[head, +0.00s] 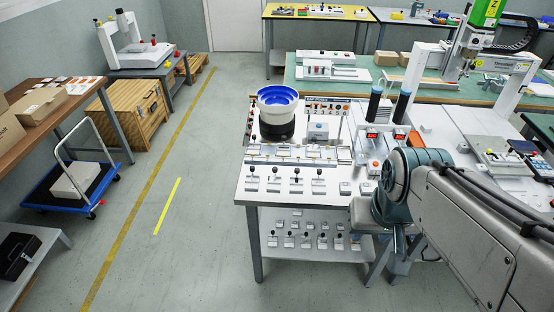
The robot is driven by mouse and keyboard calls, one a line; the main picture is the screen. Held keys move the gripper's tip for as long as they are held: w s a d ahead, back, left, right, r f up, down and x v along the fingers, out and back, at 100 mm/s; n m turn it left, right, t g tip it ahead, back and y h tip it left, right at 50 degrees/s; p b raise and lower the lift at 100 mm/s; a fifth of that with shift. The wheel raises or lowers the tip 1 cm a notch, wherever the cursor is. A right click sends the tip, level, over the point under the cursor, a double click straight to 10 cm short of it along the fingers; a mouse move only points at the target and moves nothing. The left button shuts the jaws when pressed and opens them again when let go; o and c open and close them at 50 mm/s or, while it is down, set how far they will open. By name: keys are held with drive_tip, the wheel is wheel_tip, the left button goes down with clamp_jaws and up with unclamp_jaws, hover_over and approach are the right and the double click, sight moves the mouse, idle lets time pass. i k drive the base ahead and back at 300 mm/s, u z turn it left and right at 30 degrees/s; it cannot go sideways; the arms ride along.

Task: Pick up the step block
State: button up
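I cannot tell for sure which thing is the step block. Several small pale blocks stand on the white workbench (262,213), among them a small block (345,188) near its front edge and a row of flat pale fixtures (300,153) behind. Several light bases with upright dark-knobbed pins, such as a pinned base (296,184), line the front left. My arm reaches in from the right, and its wrist is over the bench's front right corner. My gripper (398,243) hangs below the wrist, mostly hidden; its fingers are too unclear to read.
A blue-rimmed bowl feeder (278,102) and two dark cylinders on a screwdriver station (376,106) stand at the bench's back. More pinned bases (305,240) fill the lower shelf. A gantry machine (472,62) is at the back right.

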sight(274, 182)
drive_tip(key=z, duration=0.25)
drive_tip(key=i, duration=1.2)
drive_tip(key=u, duration=0.4)
